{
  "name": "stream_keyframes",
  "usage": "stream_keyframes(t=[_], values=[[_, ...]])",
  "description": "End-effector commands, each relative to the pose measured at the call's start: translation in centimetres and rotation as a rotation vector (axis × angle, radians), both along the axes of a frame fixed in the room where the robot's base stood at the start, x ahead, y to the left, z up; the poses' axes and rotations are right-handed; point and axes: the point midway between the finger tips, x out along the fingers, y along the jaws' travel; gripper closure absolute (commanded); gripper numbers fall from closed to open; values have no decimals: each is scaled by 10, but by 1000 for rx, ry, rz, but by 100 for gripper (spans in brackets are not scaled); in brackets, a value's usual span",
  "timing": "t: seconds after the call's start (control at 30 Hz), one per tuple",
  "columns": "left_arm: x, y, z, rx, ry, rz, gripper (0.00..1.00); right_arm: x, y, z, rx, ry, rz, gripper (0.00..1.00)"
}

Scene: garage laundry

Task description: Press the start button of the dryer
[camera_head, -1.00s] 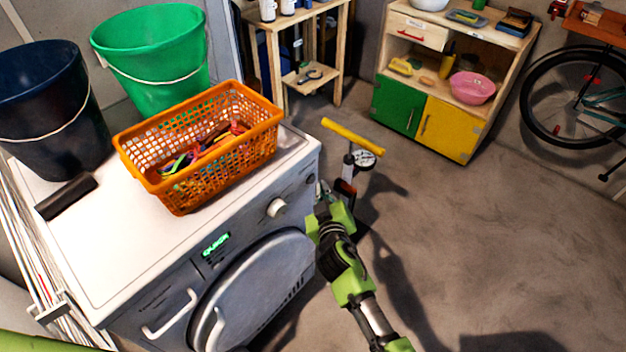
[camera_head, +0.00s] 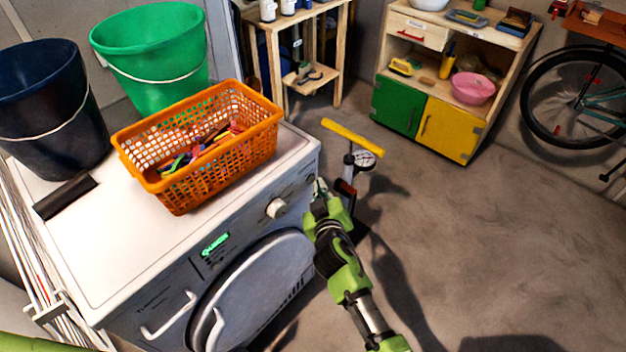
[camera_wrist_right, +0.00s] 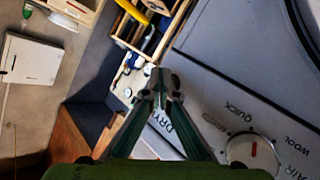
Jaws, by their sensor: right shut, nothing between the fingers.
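The white dryer (camera_head: 100,245) stands at the left with its control panel facing front right. A round knob (camera_head: 277,208) and a green lit display (camera_head: 215,245) are on the panel, above the round door (camera_head: 255,295). In the right wrist view the knob (camera_wrist_right: 250,152) has a red mark, with printed labels around it. My right gripper (camera_head: 320,187) is at the panel's right end, beyond the knob. In the right wrist view its fingertips (camera_wrist_right: 160,76) are together and empty, in front of the panel's edge. I cannot make out the start button; the gripper may hide it. My left gripper is out of view.
An orange basket (camera_head: 200,165) with colourful items, a green bucket (camera_head: 150,60) and a dark bucket (camera_head: 45,105) stand on the dryer. A yellow-handled pump (camera_head: 350,137) stands behind my right gripper. The floor at the right is clear.

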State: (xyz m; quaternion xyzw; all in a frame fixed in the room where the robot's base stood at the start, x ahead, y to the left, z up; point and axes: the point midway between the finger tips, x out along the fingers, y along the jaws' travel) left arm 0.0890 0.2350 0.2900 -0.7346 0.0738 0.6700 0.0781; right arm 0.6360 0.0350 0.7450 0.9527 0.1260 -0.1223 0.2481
Motion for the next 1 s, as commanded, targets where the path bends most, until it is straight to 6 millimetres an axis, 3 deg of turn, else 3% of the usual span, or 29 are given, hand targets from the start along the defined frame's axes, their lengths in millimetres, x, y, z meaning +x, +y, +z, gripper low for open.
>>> stream_keyframes(t=[1.0], values=[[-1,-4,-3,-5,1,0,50,3,4,1,1,-1,0,100]])
